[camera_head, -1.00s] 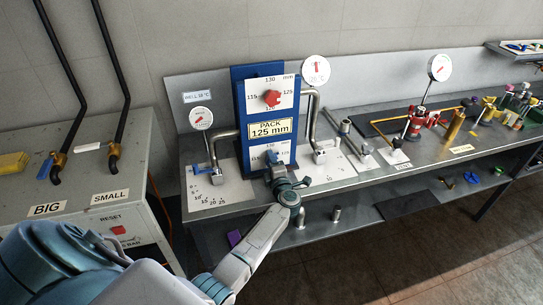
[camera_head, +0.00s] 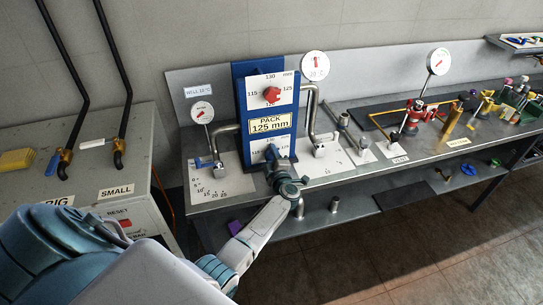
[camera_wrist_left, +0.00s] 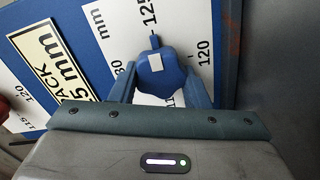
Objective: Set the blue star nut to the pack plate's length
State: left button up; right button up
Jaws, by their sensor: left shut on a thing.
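The blue star nut (camera_wrist_left: 158,74) sits on a white dial plate (camera_wrist_left: 118,28) in the left wrist view. My left gripper (camera_wrist_left: 160,88) is shut on it, a finger on each side. The nut's pointer tip points close to the 125 mark; exact alignment is hard to tell. In the head view my left gripper (camera_head: 275,160) is at the lower dial of the blue board (camera_head: 241,118) and mostly hides the nut. The yellow pack plate (camera_head: 269,124) reads "PACK 125 mm". My right gripper is not in view.
A red star nut (camera_head: 271,95) sits on the upper dial. Bent metal pipes (camera_head: 228,128) and round gauges (camera_head: 201,113) flank the board. A red valve assembly (camera_head: 416,115) stands right on the bench. A grey cabinet (camera_head: 92,180) is at left.

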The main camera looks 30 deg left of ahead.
pick_arm(q)
jog(key=o, duration=1)
jog(key=shift+c, duration=0.2)
jog(key=b+v, duration=0.2)
jog(key=v, duration=0.8)
jog(key=shift+f+b, duration=0.15)
jog(key=shift+b, duration=0.2)
jog(key=shift+s+d, duration=0.3)
